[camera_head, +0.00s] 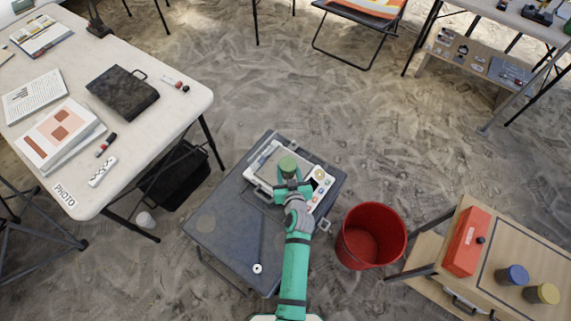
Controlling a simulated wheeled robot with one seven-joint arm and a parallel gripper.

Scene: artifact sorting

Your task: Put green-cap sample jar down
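The green-cap sample jar (288,164) is at the end of my arm, over a white instrument with a metal tray (263,163). My gripper (289,177) points away from me, with its fingers at the jar, and appears shut on it. The fingers and my wrist hide much of the jar's body. The jar looks upright. I cannot tell whether its base touches the instrument or hangs just above it. The instrument has a panel with round buttons (319,179) on its right and sits on a dark grey table (222,228).
A small white-ringed item (257,268) lies on the grey table's front. A red bucket (371,236) stands right of it. A wooden table (487,231) at right holds an orange box (466,240), a blue-cap jar (513,275) and a yellow-cap jar (542,293). A white table (150,144) stands left.

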